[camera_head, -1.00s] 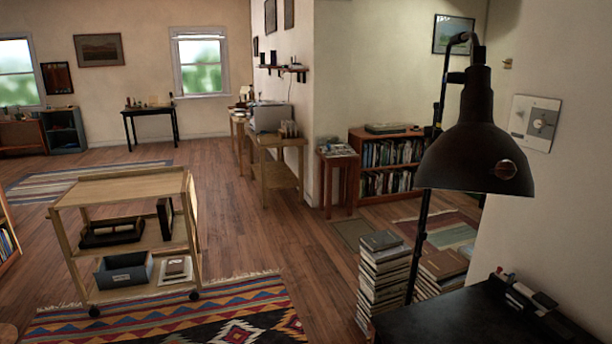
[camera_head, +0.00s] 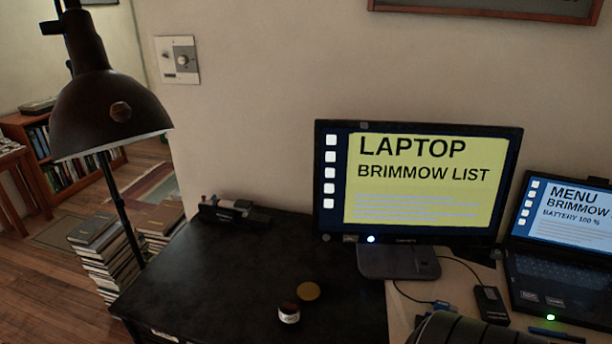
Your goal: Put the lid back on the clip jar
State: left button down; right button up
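A small clip jar (camera_head: 289,313) with a pale label and a dark top stands on the black desk top, near its front right part. A round, flat, yellow-brown lid (camera_head: 308,291) lies on the desk just behind and to the right of the jar, apart from it. What is inside the jar is too small to tell. Neither of my grippers shows in the view.
A monitor (camera_head: 420,190) on a grey stand rises behind and right of the jar. A laptop (camera_head: 562,250), a cable and a small dark device (camera_head: 491,304) lie further right. A floor lamp (camera_head: 108,110) hangs at left. The black desk (camera_head: 230,275) is mostly clear left of the jar.

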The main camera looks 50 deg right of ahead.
aim_at(289, 316)
jog(key=z, duration=1.45)
